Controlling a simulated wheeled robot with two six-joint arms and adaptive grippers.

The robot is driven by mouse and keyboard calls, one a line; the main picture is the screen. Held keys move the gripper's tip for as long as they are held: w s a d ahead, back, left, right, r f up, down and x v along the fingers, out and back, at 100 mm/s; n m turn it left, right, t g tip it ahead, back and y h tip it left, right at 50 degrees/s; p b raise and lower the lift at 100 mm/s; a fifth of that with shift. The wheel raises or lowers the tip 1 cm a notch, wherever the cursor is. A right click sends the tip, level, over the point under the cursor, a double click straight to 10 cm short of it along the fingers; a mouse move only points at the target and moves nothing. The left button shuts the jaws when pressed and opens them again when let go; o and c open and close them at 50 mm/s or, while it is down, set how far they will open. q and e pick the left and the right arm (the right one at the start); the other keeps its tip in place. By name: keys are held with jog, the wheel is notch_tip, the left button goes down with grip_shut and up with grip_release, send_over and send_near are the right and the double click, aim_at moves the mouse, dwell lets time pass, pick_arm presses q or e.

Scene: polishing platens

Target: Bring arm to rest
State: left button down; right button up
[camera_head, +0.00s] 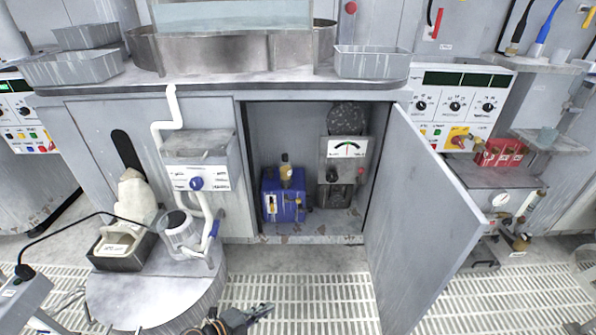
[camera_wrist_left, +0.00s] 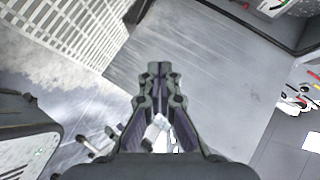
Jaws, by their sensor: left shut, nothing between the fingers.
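My left gripper (camera_head: 262,310) shows at the bottom edge of the head view, low in front of the open cabinet and above the grated floor. In the left wrist view its fingertips (camera_wrist_left: 159,70) are together with nothing between them. It is apart from the round grey table on its left and the cabinet door on its right. Most of the left arm is cut off by the lower edge of the head view. My right gripper is not in view.
The cabinet door (camera_head: 425,220) stands open to the right. Inside are a blue pump unit (camera_head: 283,207) and a gauge box (camera_head: 345,165). Grated floor lies clear between.

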pick_arm(q)
jog(key=s+a+f+n+t+y+p, duration=0.1)
jog(key=s+a+n+y+p, duration=0.35)
jog(key=a+n+p, duration=0.3)
jog(key=s+a+f+n+y+p, duration=0.2)
jog(key=s+a+n+y+p, duration=0.25)
jog(key=a+n+p, duration=0.35)
jog(key=s+a+f+n+g+y+p, duration=0.1)
jog(key=s+f+n+g+p, duration=0.1)
jog(key=s, duration=1.1)
jog(key=s+a+f+n+g+p, duration=0.1)
jog(key=s+n+g+p, duration=0.4)
jog(key=s, duration=0.8)
jog(key=shift+a+f+g+y+p, duration=0.4)
jog(key=shift+g+p, duration=0.3)
jog(key=shift+p, duration=0.15)
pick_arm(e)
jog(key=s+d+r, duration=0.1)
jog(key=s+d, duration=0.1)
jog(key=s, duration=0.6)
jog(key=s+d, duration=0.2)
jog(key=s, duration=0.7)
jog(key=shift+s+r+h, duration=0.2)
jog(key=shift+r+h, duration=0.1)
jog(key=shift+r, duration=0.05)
pick_arm(q)
jog(key=c, duration=2.1)
grip_release()
jog(key=shift+w, duration=0.1)
